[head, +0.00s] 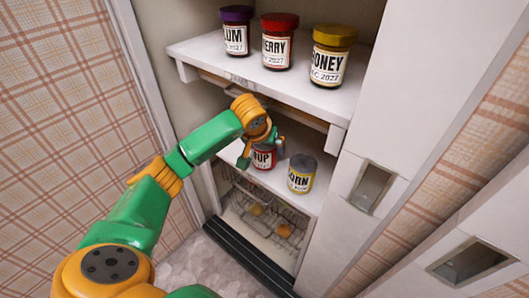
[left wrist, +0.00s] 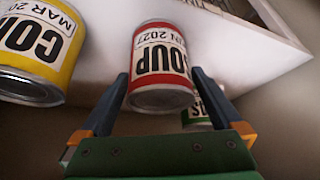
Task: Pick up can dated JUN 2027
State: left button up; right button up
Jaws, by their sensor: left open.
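A red soup can (head: 264,160) stands on the lower shelf, partly covered by my left gripper (head: 261,152). In the left wrist view the soup can (left wrist: 162,62) appears upside down; its label reads SOUP and "UN 2027", the first letter cut off. My left gripper is open, with one finger on each side of the can's near end; I cannot tell whether they touch it. A yellow corn can (head: 301,174) stands to the right; in the left wrist view the corn can (left wrist: 38,45) reads "MAR 20". My right gripper is out of view.
A green-labelled can (left wrist: 199,113) is partly hidden behind a finger. The upper shelf (head: 280,84) above holds a purple-lidded jar (head: 236,32), a red-lidded jar (head: 278,42) and a yellow-lidded honey jar (head: 330,56). A wire basket (head: 268,222) is below.

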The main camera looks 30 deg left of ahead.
pick_arm(q)
jog(key=x, duration=0.2)
jog(key=shift+f, duration=0.4)
jog(key=shift+r, duration=0.1)
jog(key=c, duration=1.5)
